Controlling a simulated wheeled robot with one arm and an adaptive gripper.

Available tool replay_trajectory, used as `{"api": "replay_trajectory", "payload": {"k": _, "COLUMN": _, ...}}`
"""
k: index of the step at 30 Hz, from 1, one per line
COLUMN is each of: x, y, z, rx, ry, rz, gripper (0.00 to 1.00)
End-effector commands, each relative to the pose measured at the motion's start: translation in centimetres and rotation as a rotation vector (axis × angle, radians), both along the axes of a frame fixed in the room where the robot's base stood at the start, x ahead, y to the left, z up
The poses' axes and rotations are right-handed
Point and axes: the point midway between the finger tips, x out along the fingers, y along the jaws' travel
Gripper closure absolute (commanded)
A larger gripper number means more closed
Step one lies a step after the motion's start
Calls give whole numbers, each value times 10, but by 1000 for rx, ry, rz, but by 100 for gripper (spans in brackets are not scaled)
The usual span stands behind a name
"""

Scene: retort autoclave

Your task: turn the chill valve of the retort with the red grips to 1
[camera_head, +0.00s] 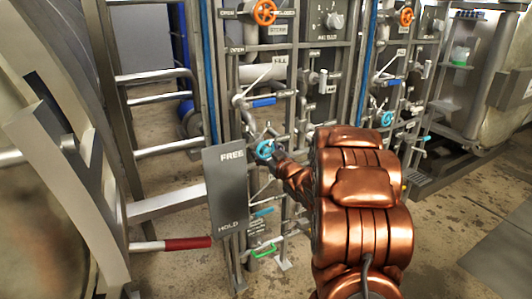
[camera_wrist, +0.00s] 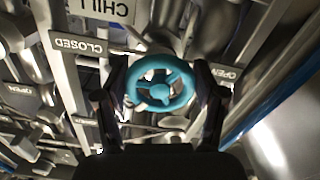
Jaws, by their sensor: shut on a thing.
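The chill valve is a teal handwheel (camera_head: 264,149) on the pipe panel, left of my arm. It fills the middle of the wrist view (camera_wrist: 160,83), with its spokes and hub facing me. My gripper (camera_head: 279,158) is shut on this wheel; in the wrist view its two dark fingers (camera_wrist: 161,72) stand at the left and right of the rim. A CHILL plate (camera_wrist: 110,8) shows upside down, with a CLOSED plate (camera_wrist: 80,45) at left and an OPEN plate (camera_wrist: 225,73) at right. The red grip (camera_head: 187,243) is on a bar at lower left. I cannot read the wheel's setting.
A grey FREE/HOLD plate (camera_head: 226,190) stands just left of the wheel. An orange wheel (camera_head: 264,12) and a blue-handled lever (camera_head: 263,102) are above; a green handle (camera_head: 264,251) is below. A second panel with another blue wheel (camera_head: 387,118) stands at right.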

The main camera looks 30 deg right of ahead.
Motion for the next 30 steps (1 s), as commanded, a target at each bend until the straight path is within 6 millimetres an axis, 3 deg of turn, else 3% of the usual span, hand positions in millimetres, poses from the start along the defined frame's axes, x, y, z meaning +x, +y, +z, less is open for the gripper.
{"api": "replay_trajectory", "payload": {"k": 2, "x": 0, "y": 0, "z": -1, "rx": 0, "ry": 2, "rz": 0, "gripper": 65}}
{"api": "replay_trajectory", "payload": {"k": 3, "x": 0, "y": 0, "z": -1, "rx": 1, "ry": 2, "rz": 0, "gripper": 27}}
{"api": "replay_trajectory", "payload": {"k": 9, "x": 0, "y": 0, "z": 0, "rx": 1, "ry": 1, "rz": 1, "gripper": 6}}
{"api": "replay_trajectory", "payload": {"k": 22, "x": -4, "y": 0, "z": 0, "rx": 1, "ry": 1, "rz": 0, "gripper": 5}}
{"api": "replay_trajectory", "payload": {"k": 30, "x": -38, "y": 2, "z": 2, "rx": -2, "ry": -2, "rz": -3, "gripper": 5}}
